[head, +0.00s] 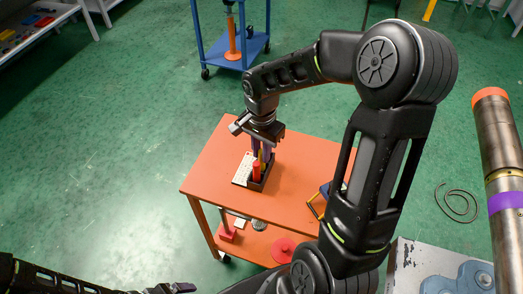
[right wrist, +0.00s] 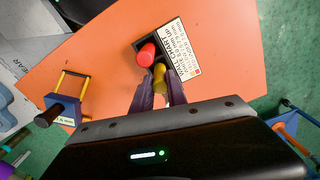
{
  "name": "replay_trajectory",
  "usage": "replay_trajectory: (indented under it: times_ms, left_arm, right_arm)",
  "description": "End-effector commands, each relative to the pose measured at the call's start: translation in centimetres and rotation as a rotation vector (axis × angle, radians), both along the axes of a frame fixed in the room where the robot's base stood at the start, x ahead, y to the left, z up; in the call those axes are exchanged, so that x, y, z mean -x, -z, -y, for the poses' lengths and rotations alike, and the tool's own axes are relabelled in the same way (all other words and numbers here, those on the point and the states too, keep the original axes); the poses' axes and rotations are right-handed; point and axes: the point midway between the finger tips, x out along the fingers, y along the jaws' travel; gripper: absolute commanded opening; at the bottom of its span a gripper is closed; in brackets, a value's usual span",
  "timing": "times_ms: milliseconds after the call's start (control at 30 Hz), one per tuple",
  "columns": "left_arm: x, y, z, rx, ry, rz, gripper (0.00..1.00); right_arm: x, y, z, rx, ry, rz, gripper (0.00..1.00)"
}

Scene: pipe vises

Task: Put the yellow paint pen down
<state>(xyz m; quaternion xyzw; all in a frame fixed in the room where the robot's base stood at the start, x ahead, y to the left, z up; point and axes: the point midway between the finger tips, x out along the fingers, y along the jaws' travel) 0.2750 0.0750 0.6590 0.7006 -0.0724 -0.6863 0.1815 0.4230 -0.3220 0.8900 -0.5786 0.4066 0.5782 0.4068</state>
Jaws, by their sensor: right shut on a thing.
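The yellow paint pen (right wrist: 159,74) stands between the purple fingers of my right gripper (right wrist: 161,92), which is shut on it. In the head view, my right gripper (head: 262,152) points down over a black holder (head: 258,185) on the orange cart. A red pen (right wrist: 146,53) stands in the holder beside the yellow one; it also shows in the head view (head: 256,170). The yellow pen's lower end is hidden, so I cannot tell whether it touches the holder. My left gripper (head: 172,288) is at the bottom edge of the head view, its jaws unclear.
A white printed chart card (right wrist: 180,52) is beside the holder. A blue and yellow framed item (right wrist: 66,102) lies on the orange cart top (head: 215,170). The cart top left of the card is clear. A blue cart (head: 215,50) stands behind; a large pipe (head: 498,140) rises at right.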

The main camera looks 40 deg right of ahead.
Motion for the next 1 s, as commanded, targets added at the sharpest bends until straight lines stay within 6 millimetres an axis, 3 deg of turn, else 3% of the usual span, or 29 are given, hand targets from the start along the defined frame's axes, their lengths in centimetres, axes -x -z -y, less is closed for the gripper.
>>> replay_trajectory:
  times_ms: [133, 167, 433, 833, 1000]
  left_arm:
    - [0.0, 0.5, 0.0, 0.001, 0.001, 0.001, 0.92]
    - [0.0, 0.4, 0.0, 0.001, 0.001, 0.001, 0.92]
    - [0.0, 0.3, 0.0, 0.001, 0.001, 0.001, 0.92]
    - [0.0, 0.0, 0.0, 0.000, 0.000, 0.000, 0.92]
    - [0.0, 0.3, 0.0, 0.001, 0.001, 0.001, 0.92]
  right_arm:
    - [0.0, 0.5, 0.0, 0.000, 0.000, 0.000, 0.00]
    - [0.0, 0.4, 0.0, 0.000, 0.000, 0.000, 0.19]
    - [0.0, 0.3, 0.0, 0.000, 0.000, 0.000, 0.40]
    - [-0.1, -0.4, 0.0, 0.001, 0.000, 0.001, 0.40]
    - [-0.1, -2.8, 0.0, 0.001, 0.000, 0.005, 0.40]
